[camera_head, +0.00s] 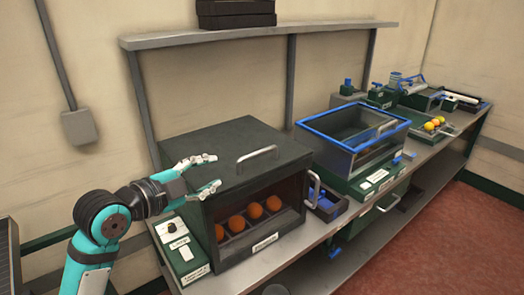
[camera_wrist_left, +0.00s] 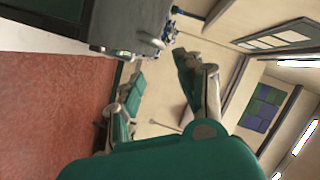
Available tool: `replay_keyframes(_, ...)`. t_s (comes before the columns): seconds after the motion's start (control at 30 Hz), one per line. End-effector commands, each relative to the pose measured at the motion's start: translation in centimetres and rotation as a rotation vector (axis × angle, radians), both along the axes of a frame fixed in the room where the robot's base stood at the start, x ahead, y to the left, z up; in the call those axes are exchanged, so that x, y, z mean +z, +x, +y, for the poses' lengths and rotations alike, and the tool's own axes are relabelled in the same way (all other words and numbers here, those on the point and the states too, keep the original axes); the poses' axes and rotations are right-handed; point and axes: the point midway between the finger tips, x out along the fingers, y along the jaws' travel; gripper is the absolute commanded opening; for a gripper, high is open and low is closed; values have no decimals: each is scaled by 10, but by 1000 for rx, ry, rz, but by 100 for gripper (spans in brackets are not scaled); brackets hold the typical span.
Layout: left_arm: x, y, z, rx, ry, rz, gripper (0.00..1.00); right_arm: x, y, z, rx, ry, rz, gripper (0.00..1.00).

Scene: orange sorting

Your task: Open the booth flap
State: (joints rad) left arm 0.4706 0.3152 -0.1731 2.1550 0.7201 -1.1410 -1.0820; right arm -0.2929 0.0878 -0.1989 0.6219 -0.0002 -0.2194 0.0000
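The booth (camera_head: 236,190) is a dark green box on the left part of the bench. Several oranges (camera_head: 254,211) show in a row through its dark front opening. A pale bar handle (camera_head: 257,153) sits on its top panel, and another handle (camera_head: 314,190) is at its front right edge. I cannot tell which panel is the flap. My left gripper (camera_head: 212,172) is open and empty at the booth's upper left, its fingers spread and pointing right; contact cannot be told. Its spread fingers also show in the left wrist view (camera_wrist_left: 160,75). My right gripper is not in view.
A control box (camera_head: 178,247) with a knob stands left of the booth. A blue-rimmed clear bin (camera_head: 352,128) and a small dark tray (camera_head: 328,207) are to its right. A shelf (camera_head: 250,33) runs above.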

Motion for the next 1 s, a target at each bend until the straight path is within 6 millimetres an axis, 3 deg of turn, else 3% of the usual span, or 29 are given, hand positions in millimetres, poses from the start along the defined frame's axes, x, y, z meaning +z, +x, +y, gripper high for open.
replay_keyframes(0.23,-7,29,-21,-1,-7,8,36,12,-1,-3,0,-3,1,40)
replay_keyframes(0.47,-17,69,-51,0,-7,9,36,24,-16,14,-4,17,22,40)
replay_keyframes(0.7,-29,108,-79,1,-6,9,36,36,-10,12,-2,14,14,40)
replay_keyframes(1.0,-38,134,-96,2,-2,7,36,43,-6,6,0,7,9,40)
